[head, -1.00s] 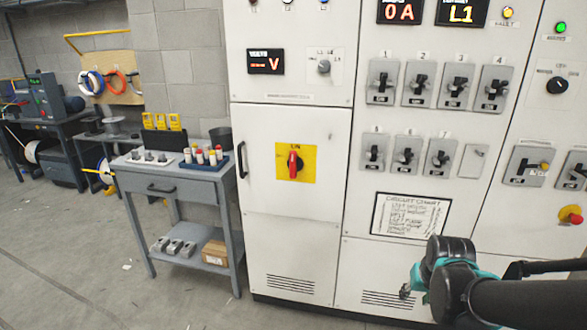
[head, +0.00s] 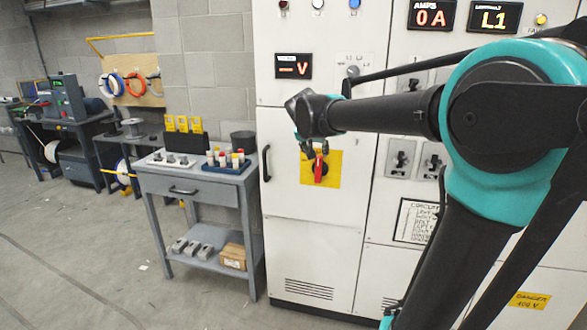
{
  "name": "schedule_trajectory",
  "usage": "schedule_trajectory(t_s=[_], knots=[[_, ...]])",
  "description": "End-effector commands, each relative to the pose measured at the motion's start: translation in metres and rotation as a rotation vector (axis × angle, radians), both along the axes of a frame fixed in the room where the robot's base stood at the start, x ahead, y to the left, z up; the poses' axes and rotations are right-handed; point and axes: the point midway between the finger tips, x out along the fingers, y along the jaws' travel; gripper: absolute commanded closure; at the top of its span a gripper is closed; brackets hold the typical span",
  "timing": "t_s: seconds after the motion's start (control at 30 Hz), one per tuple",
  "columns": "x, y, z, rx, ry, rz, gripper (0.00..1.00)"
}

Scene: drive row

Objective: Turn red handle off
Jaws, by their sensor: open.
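The red handle (head: 319,169) is a rotary switch on a yellow plate (head: 333,182) on the white cabinet door (head: 311,204). It stands upright or nearly so. My gripper (head: 319,149) hangs in front of the top of the plate, its fingers pointing down just above or at the handle's upper end. It is open. I cannot tell whether the fingers touch the handle. My arm hides the plate's upper part and its lettering.
A grey cart (head: 190,186) with a blue tray of small parts (head: 229,166) stands left of the cabinet. A black door pull (head: 267,164) is on the cabinet's left edge. My arm covers many of the breaker switches (head: 400,153) at right. The floor at left is open.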

Motion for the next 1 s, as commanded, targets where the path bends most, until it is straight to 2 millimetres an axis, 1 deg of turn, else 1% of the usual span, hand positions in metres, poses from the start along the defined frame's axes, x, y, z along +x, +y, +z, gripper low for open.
schedule_trajectory(t_s=[0.1,0.27,0.8,1.0], knots=[[0.006,0.001,0.001,0.001,-0.008,-0.004,0.57],[0.020,-0.004,-0.014,0.001,-0.007,-0.004,0.57],[0.090,-0.027,-0.088,0.001,-0.006,-0.003,0.57],[0.109,-0.034,-0.108,0.000,-0.005,-0.004,0.57]])
